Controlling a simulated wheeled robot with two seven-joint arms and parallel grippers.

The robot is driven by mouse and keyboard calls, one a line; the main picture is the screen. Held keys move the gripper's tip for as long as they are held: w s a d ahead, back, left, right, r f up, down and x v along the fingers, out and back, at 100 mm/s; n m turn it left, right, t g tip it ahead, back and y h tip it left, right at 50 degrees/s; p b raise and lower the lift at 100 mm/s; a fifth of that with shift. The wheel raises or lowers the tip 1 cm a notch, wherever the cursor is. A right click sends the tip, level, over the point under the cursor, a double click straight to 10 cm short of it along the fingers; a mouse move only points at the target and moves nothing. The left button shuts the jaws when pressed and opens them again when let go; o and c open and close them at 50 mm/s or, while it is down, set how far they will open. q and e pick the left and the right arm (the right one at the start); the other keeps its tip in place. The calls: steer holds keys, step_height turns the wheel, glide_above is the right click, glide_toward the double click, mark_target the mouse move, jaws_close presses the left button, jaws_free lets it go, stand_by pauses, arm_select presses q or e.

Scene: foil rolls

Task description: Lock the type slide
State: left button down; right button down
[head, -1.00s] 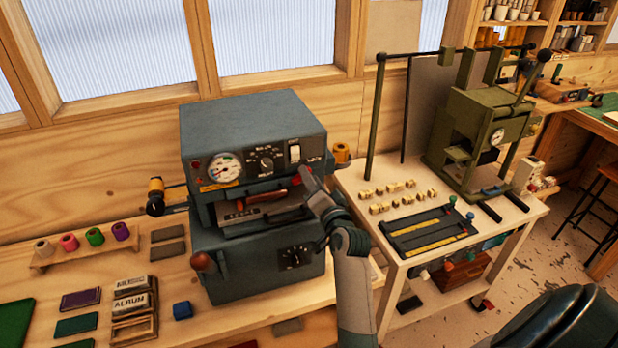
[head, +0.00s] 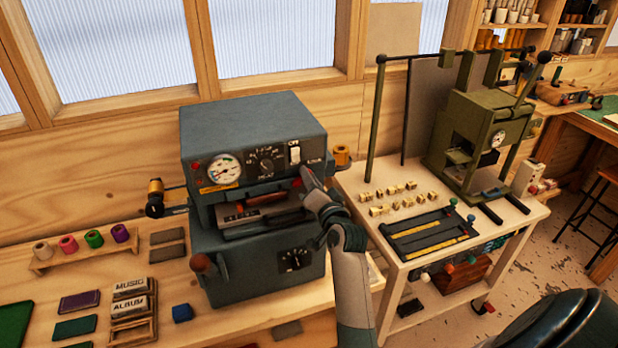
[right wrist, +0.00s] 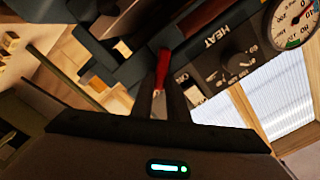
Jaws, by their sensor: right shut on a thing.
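The type slide (head: 262,222) is a grey plate in the middle opening of the blue-grey foil press (head: 252,130). A row of small type shows at its left front, and a reddish-brown handle (head: 264,198) lies above it. My right gripper (head: 304,179) is at the right side of this opening, below the switch. In the right wrist view its two dark fingers (right wrist: 161,97) are shut on a small red lever (right wrist: 163,66). A little of the red also shows in the head view (head: 297,183). My left gripper is out of view.
A rack of coloured foil rolls (head: 82,246) stands left of the press. Type cases (head: 132,307) and a blue block (head: 182,312) lie in front of it. On the right, a white table (head: 512,212) holds a green press (head: 478,135), brass type and a dark tray (head: 425,233).

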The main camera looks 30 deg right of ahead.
steer(key=shift+n, duration=0.4)
steer(key=c, duration=1.7)
jaws_free()
steer(key=shift+s, duration=0.15)
steer(key=b+v, duration=0.6)
steer(key=v, duration=1.1)
steer(key=shift+s+d, duration=0.1)
